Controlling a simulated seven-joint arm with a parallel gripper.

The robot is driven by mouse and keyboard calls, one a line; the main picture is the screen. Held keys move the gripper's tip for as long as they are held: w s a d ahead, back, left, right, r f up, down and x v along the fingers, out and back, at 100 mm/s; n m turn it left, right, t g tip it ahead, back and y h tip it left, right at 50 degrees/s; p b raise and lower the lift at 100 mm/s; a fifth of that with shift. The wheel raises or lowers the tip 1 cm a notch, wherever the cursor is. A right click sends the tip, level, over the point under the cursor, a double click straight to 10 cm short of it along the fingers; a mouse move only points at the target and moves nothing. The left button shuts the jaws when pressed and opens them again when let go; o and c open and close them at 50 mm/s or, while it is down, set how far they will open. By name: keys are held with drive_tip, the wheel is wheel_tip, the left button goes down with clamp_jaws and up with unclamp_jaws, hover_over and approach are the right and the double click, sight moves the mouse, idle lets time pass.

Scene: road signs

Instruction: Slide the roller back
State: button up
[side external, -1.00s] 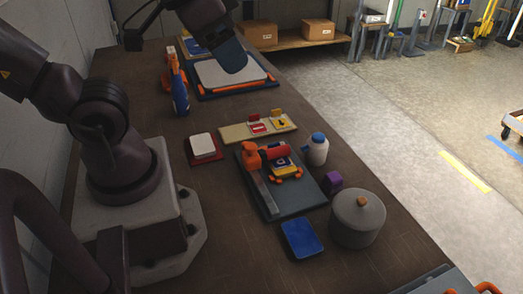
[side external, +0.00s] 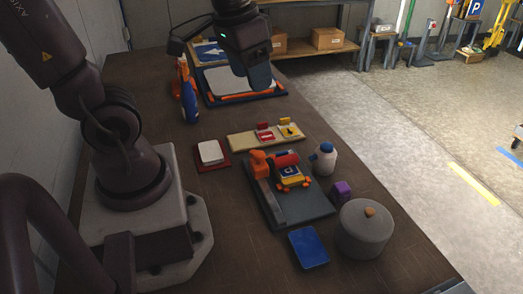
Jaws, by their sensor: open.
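The red roller (side external: 287,160) sits on the grey base board (side external: 305,208), at the far end beside an orange block (side external: 258,164) on a grey rail. A blue sign plate (side external: 291,174) with orange pieces around it lies directly in front of the roller, partly under it. My gripper (side external: 259,76) hangs above the far part of the table, in front of the white-sheeted tray, well away from the roller. It points down and holds nothing that I can see. Its fingers are dark and their gap is hard to make out.
A white bottle (side external: 324,160), a purple block (side external: 341,192) and a grey lidded pot (side external: 364,230) stand right of the board. A blue plate (side external: 308,248) lies in front.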

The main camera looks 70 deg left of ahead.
sight(259, 154)
drive_tip(key=w+a+f+n+g+h, duration=0.3)
drive_tip(key=w+a+f+n+g, duration=0.35)
drive_tip(key=a+f, duration=0.45)
drive_tip(key=shift+n+t, duration=0.25)
drive_tip(key=shift+t, duration=0.1)
drive_tip(key=x, duration=0.9)
drive_tip(key=w+d+x, duration=0.1)
drive_tip(key=x, duration=0.3)
drive_tip(key=shift+d+f, duration=0.1)
drive_tip(key=shift+f, duration=0.05)
